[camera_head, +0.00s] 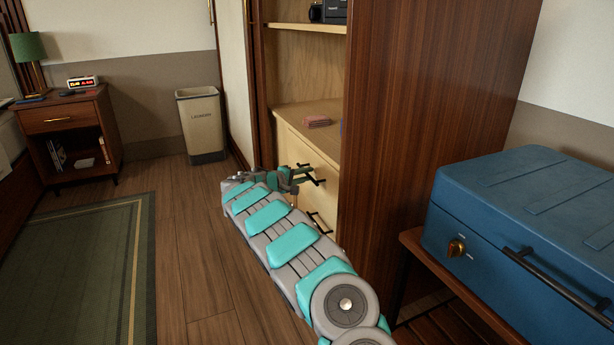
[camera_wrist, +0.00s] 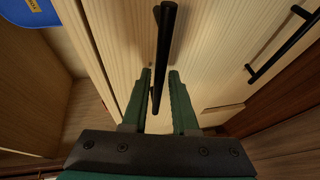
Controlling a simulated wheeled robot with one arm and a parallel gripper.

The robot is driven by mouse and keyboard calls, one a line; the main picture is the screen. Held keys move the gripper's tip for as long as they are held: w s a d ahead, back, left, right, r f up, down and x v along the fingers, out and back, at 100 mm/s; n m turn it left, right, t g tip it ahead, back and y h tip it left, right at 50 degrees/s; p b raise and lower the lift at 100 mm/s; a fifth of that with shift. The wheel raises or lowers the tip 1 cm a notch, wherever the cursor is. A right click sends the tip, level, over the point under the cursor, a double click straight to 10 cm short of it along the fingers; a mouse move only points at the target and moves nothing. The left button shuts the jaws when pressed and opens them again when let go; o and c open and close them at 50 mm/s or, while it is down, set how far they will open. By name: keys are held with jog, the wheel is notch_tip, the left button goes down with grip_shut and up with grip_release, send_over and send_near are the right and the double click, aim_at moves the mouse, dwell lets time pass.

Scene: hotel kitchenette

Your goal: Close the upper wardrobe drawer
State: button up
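The upper wardrobe drawer (camera_head: 296,149) has a pale wood front with a black bar handle (camera_head: 312,174). In the wrist view its front (camera_wrist: 125,35) fills the middle, with the handle (camera_wrist: 165,45) running down between my fingers. My gripper (camera_head: 298,176) is at this handle. In the wrist view my gripper (camera_wrist: 159,75) has its two green fingers apart, one on each side of the bar, with narrow gaps visible. Contact with the drawer front cannot be told. How far the drawer stands out is hard to judge, as my arm hides part of it.
A lower drawer handle (camera_wrist: 284,43) lies to the right in the wrist view. The wardrobe's dark side panel (camera_head: 425,90) stands right of the drawers. A pink folded cloth (camera_head: 317,121) lies on the shelf above. A blue case (camera_head: 530,215) is at the right. Floor (camera_head: 190,240) at left is clear.

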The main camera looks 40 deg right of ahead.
jog(key=shift+d+f, duration=0.1)
jog(key=shift+d, duration=0.4)
jog(key=shift+c, duration=0.2)
grip_shut()
dwell(0.9)
